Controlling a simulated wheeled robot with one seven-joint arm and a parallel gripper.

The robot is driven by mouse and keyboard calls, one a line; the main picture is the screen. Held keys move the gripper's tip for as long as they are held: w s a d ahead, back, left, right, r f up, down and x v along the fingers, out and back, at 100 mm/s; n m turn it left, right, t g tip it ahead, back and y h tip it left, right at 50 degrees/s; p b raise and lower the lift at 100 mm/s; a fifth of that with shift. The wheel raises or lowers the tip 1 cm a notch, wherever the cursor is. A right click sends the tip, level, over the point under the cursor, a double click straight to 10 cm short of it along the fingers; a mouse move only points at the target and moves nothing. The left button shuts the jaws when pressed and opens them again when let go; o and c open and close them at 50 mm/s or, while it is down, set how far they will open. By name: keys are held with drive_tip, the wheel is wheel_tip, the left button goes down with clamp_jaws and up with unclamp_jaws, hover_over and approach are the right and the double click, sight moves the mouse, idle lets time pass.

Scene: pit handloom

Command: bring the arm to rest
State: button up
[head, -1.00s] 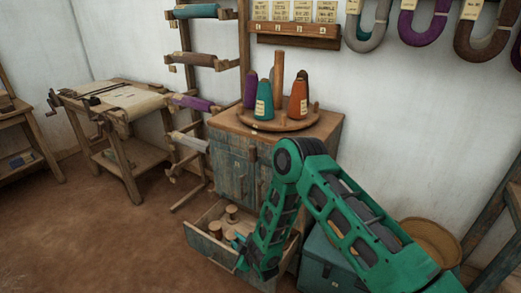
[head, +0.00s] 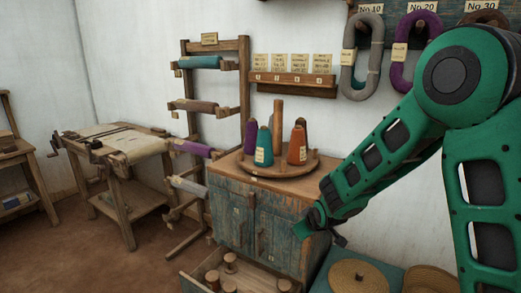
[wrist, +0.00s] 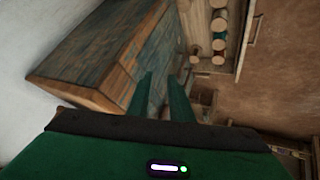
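My green arm is bent and raised at the right of the head view. My gripper (head: 306,228) is in front of the cabinet's right door, above the open drawer. In the wrist view its two green fingers (wrist: 160,85) stand apart with nothing between them, so it is open and empty. The blue-green wooden cabinet (head: 232,208) fills the left of the wrist view (wrist: 95,60). Its open drawer (head: 262,268) holds several wooden spools (head: 231,262); spools also show in the wrist view (wrist: 219,44).
A round wooden stand (head: 280,165) on the cabinet carries several yarn cones. A rack of rollers (head: 245,90) stands left of it, then a wooden loom table (head: 135,145). Skeins (head: 362,60) hang on the wall. Woven baskets (head: 358,278) sit low right. Brown floor at left is free.

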drive_tip(key=s+d+r+m+g+h, duration=0.1)
drive_tip(key=s+d+r+m, duration=0.1)
drive_tip(key=s+d+r, duration=0.5)
drive_tip(key=s+d+r+m+g, duration=0.1)
drive_tip(key=s+d+r+m, duration=0.25)
drive_tip(key=s, duration=0.65)
drive_tip(key=s+d+r+m+g+h, duration=0.1)
drive_tip(key=s+d+r+m+g, duration=0.1)
drive_tip(key=s+d+r, duration=0.5)
drive_tip(key=s+d+f+m+g, duration=0.2)
drive_tip(key=s+d+m, duration=0.1)
drive_tip(key=s, duration=0.6)
drive_tip(key=s+d+f+m+g, duration=0.2)
drive_tip(key=s+d, duration=0.4)
drive_tip(key=s, duration=0.3)
drive_tip(key=shift+s+d+f+m+y, duration=0.15)
drive_tip(key=shift+d+f+m+y, duration=0.15)
drive_tip(key=shift+f+m, duration=0.25)
drive_tip(key=shift+w+f, duration=0.25)
drive_tip(key=shift+w, duration=0.45)
